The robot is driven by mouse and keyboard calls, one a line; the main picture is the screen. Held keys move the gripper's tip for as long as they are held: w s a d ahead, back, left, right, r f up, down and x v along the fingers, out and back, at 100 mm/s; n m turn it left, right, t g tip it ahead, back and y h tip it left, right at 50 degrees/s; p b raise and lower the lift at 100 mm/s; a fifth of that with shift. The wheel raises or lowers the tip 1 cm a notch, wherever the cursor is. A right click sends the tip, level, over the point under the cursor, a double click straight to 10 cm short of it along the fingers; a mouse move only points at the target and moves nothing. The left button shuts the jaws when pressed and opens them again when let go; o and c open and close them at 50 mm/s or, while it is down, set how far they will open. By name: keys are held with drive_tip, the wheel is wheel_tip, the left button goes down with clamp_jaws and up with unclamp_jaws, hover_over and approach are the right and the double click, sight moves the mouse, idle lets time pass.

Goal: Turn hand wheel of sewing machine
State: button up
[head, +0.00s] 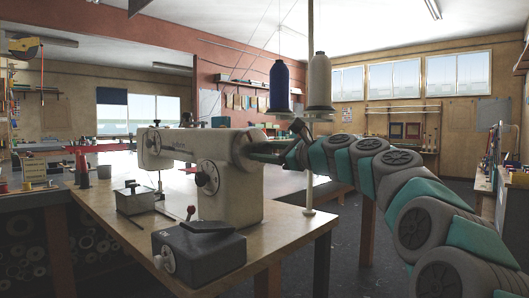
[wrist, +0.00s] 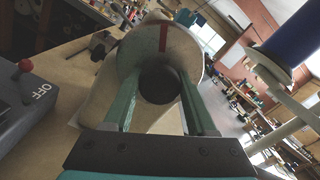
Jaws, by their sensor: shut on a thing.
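The cream sewing machine (head: 233,192) stands on a wooden table. Its hand wheel (head: 241,147) is at the right end, partly hidden by my gripper (head: 262,152) in the head view. In the wrist view the hand wheel (wrist: 130,62) is a pale disc with a red mark near its top and a dark round hub (wrist: 159,84) at its centre. The green fingers of my gripper (wrist: 158,88) lie on either side of the hub, their tips at the wheel, shut on it.
Blue (head: 279,88) and white (head: 319,82) thread cones stand on a pole behind my arm. A small metal box (head: 135,200) sits at left.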

drive_tip(key=shift+f, duration=0.15)
drive_tip(key=o, duration=1.4)
drive_tip(key=shift+c, duration=0.2)
drive_tip(key=shift+d, duration=0.1)
drive_tip(key=v, duration=0.7)
drive_tip(key=shift+s+d+b, duration=0.25)
drive_tip(key=shift+d+b, duration=0.05)
drive_tip(key=shift+b, duration=0.05)
